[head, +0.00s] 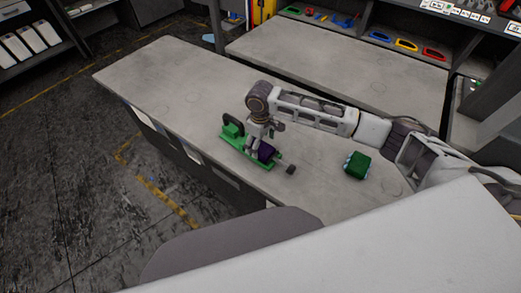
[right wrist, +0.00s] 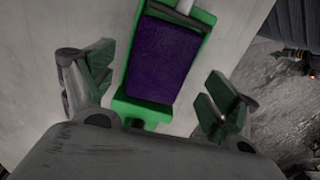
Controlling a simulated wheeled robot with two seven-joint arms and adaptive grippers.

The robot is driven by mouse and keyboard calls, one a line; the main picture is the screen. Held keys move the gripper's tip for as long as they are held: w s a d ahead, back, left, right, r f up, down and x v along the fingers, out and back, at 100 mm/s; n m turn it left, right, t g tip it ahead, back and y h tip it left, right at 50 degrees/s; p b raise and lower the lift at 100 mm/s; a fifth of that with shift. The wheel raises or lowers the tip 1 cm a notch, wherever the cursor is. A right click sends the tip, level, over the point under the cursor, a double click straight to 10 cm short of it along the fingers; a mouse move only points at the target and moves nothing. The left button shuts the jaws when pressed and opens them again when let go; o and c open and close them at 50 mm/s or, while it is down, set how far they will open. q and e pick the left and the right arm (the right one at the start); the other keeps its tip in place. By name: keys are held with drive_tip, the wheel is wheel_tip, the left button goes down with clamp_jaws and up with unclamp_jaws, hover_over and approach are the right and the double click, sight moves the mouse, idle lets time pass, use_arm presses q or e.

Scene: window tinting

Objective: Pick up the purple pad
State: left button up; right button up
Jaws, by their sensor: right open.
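The purple pad (right wrist: 160,62) is a flat rectangle in the right wrist view, lying in a green holder (right wrist: 135,111). In the head view the pad (head: 266,152) sits in the green holder (head: 235,157) on the grey counter, partly hidden by my arm. My right gripper (right wrist: 158,93) is open and empty, with one finger on each side of the holder, apart from the pad. In the head view my right gripper (head: 266,138) is over the holder. My left gripper is not in view.
A green block-like object (head: 358,165) stands on the grey counter (head: 190,75) to the right. The counter's left part is clear. Behind it is a second grey counter (head: 330,60), with coloured trays (head: 407,45) on a shelf at the back.

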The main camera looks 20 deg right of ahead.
drive_tip(key=shift+f, duration=1.35)
drive_tip(key=c, duration=1.2)
